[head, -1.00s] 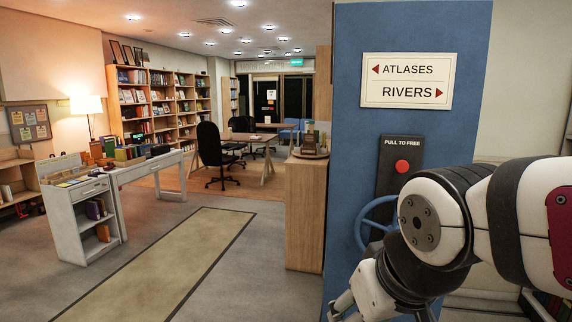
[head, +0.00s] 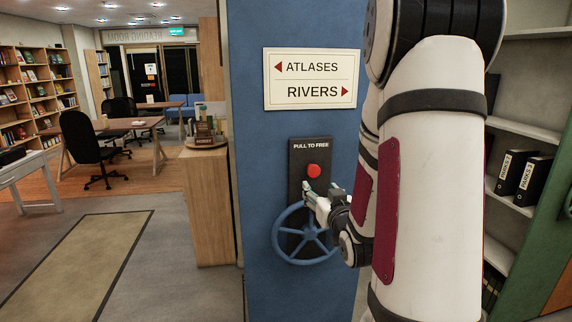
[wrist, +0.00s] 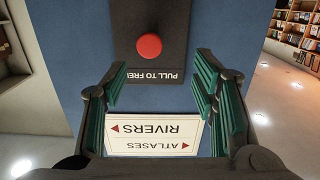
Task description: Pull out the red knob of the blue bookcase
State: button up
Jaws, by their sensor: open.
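The blue bookcase (head: 254,130) shows its end panel, with a black plate (head: 297,158) marked "PULL TO FREE". The round red knob (head: 313,171) sits on that plate, above a blue handwheel (head: 281,233). My gripper (head: 307,190) is just below the knob in the head view, in front of the wheel's upper part. In the wrist view, which is upside down, the red knob (wrist: 149,46) lies ahead of my gripper (wrist: 160,85), roughly centred between the green-padded fingers. The fingers are spread wide, empty and apart from the knob.
A sign (head: 312,79) reading "ATLASES" and "RIVERS" is fixed above the plate. A wooden cabinet (head: 208,205) stands left of the panel. Shelves with black binders (head: 519,177) are at right. Open floor with a beige rug (head: 85,262) lies at left.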

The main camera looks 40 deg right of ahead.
aim_at(315, 171)
jog(key=shift+h, duration=0.3)
jog(key=x, duration=0.8)
jog(key=d+b+x, duration=0.1)
jog(key=x, duration=0.4)
jog(key=shift+s+d+r, duration=0.1)
jog(key=shift+s+r, duration=0.1)
jog(key=shift+r, duration=0.15)
